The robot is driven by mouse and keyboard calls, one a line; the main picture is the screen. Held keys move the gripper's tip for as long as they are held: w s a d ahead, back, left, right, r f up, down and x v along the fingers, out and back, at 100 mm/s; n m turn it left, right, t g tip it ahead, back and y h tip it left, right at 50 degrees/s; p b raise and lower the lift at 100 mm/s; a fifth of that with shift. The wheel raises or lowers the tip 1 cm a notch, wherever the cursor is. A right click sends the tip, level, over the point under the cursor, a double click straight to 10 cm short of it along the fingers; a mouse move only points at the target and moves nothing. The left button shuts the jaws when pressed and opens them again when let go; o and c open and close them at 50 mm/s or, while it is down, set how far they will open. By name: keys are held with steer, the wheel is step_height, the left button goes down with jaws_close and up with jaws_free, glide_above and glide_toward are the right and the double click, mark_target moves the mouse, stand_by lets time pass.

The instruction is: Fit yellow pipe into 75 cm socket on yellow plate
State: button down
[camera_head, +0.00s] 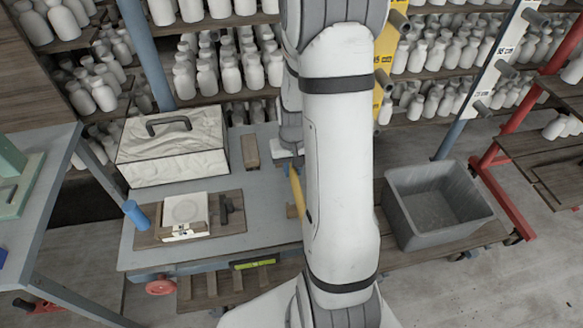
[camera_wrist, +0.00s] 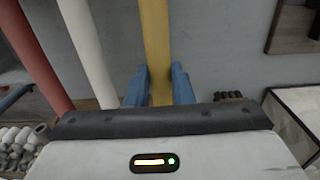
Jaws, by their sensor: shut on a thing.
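The yellow pipe (camera_wrist: 156,35) stands between the blue fingers of my gripper (camera_wrist: 159,88) in the wrist view, and the fingers are shut on it. In the head view a short length of the yellow pipe (camera_head: 297,190) shows left of my arm, slightly tilted, above the grey-blue table. My gripper there is mostly hidden by my arm. The yellow plate (camera_head: 382,75) stands behind my arm, only its right side showing, with dark sockets at several heights. Its small labels are too small to read, so I cannot tell which socket is the 75 cm one.
A lidded box (camera_head: 172,145) and a board with a scale (camera_head: 185,211) sit on the table (camera_head: 262,222). A grey bin (camera_head: 437,200) stands right. A white plate (camera_head: 500,50) with sockets stands right of the yellow one. Bottle shelves fill the back. Red (camera_wrist: 35,55) and white (camera_wrist: 88,50) posts show in the wrist view.

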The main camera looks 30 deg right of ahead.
steer(key=c, duration=1.3)
jaws_free()
steer(key=shift+f, duration=0.1)
steer(key=shift+o, duration=0.2)
